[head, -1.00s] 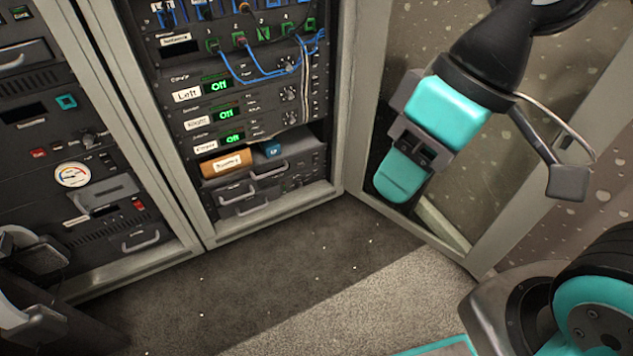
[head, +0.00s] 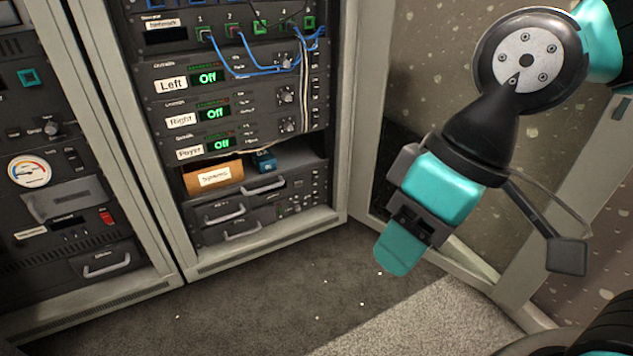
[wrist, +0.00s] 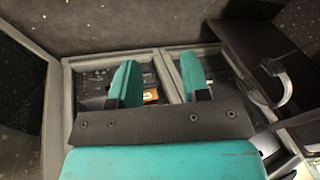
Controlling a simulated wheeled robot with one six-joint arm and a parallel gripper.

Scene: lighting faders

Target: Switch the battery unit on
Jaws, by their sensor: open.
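No label that I can read says battery. The left rack holds a panel with a red switch (head: 107,217) and a white label (head: 30,232) too small to read. Whether this is the battery unit I cannot tell. A unit with a round gauge (head: 30,169) sits above it. My gripper (head: 400,252) hangs pointing down at the right, before the open rack door and well apart from both racks. In the wrist view, its two teal fingers (wrist: 160,84) are spread with nothing between them.
The middle rack has units labelled Left (head: 171,85), Right (head: 181,121) and a third, all showing green Off. Below are a brown labelled box (head: 213,178), a small blue box (head: 264,161) and drawers with handles. The open door frame (head: 480,268) stands right.

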